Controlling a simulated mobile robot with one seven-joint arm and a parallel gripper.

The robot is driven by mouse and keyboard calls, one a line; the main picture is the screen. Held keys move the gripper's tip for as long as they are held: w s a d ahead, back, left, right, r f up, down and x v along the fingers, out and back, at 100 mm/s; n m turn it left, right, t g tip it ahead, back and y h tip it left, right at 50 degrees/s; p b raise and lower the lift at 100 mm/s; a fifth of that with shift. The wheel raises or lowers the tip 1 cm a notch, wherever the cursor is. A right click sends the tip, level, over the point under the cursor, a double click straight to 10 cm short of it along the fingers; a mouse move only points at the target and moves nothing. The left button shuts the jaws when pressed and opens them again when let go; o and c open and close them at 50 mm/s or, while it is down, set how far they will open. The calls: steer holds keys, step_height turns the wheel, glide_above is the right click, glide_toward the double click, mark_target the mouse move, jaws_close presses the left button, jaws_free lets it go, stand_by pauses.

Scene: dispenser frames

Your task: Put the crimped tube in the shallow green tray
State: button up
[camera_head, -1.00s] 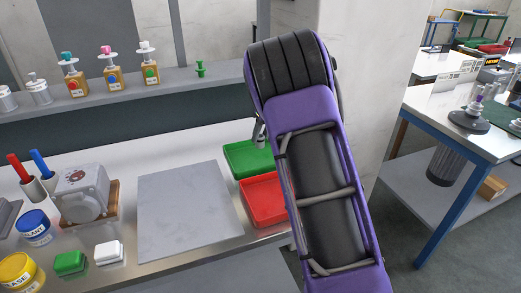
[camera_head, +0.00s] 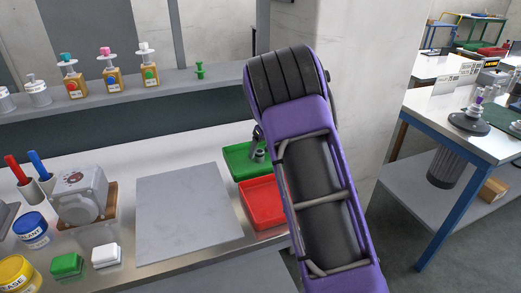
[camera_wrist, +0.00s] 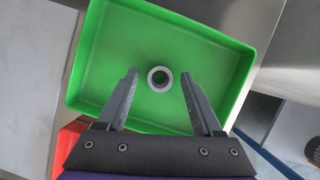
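The shallow green tray (camera_head: 236,158) lies on the bench beside the wall pillar, partly hidden behind my arm. It fills much of the wrist view (camera_wrist: 110,55). A small grey tube (camera_head: 259,156) stands in it, apparently upright; in the wrist view the tube (camera_wrist: 151,78) shows end-on as a pale ring with a dark centre. I cannot make out a crimp on it. My gripper (camera_wrist: 159,75) is open above the tray, one finger on each side of the tube, with visible gaps. In the head view my gripper is mostly hidden by my arm.
A red tray (camera_head: 260,203) lies directly in front of the green one. A grey mat (camera_head: 188,213) is to the left. A white machine (camera_head: 80,193), jars and small boxes stand further left.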

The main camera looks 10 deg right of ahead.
steer(key=p+v, duration=0.1)
steer(key=v, duration=1.1)
steer(key=shift+r+p, duration=0.15)
steer(key=shift+p, duration=0.15)
